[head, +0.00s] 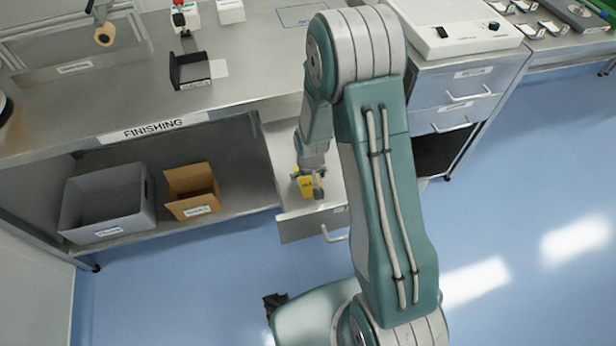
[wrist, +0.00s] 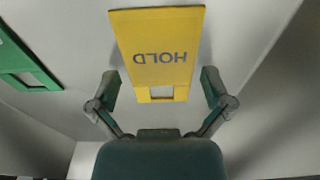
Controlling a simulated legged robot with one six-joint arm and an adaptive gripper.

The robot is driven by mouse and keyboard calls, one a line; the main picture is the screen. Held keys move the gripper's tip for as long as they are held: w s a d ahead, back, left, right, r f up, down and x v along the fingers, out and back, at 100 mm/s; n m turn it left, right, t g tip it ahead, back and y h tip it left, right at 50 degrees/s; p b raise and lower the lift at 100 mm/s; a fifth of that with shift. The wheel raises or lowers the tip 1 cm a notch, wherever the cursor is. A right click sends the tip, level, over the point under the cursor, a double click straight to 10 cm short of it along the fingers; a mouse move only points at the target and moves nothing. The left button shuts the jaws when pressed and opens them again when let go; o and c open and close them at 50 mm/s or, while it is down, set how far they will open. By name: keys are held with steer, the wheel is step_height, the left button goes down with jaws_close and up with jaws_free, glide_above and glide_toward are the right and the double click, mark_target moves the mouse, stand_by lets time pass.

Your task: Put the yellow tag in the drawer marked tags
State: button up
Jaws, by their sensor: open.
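The yellow tag (wrist: 160,40), printed HOLD and with a slot at one end, shows in the wrist view over a pale drawer floor. It appears to lie flat there. In the head view the yellow tag (head: 306,187) is partly covered by my gripper (head: 318,190), which reaches down into the pulled-out drawer (head: 300,228). In the wrist view my gripper (wrist: 160,82) is open, one finger on each side of the tag's slotted end, with gaps between fingers and tag. The drawer's label is too small to read in the head view.
A green tag (wrist: 28,65) lies left of the yellow one in the wrist view. A grey bin (head: 108,200) and a brown box (head: 192,190) stand on the shelf below the bench marked FINISHING (head: 150,129). Closed drawers (head: 455,90) are at right. Blue floor is clear in front.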

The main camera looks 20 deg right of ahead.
steer(key=shift+r, duration=0.1)
step_height(320, 180, up, 12)
steer(key=s, duration=0.1)
step_height(320, 180, up, 8)
steer(key=t, duration=0.1)
glide_above(310, 184)
steer(key=s, duration=0.3)
steer(key=s+r+t, duration=0.3)
steer(key=s+r, duration=1.2)
steer(key=s, duration=0.1)
steer(key=shift+r, duration=0.15)
steer(key=shift+d, duration=0.1)
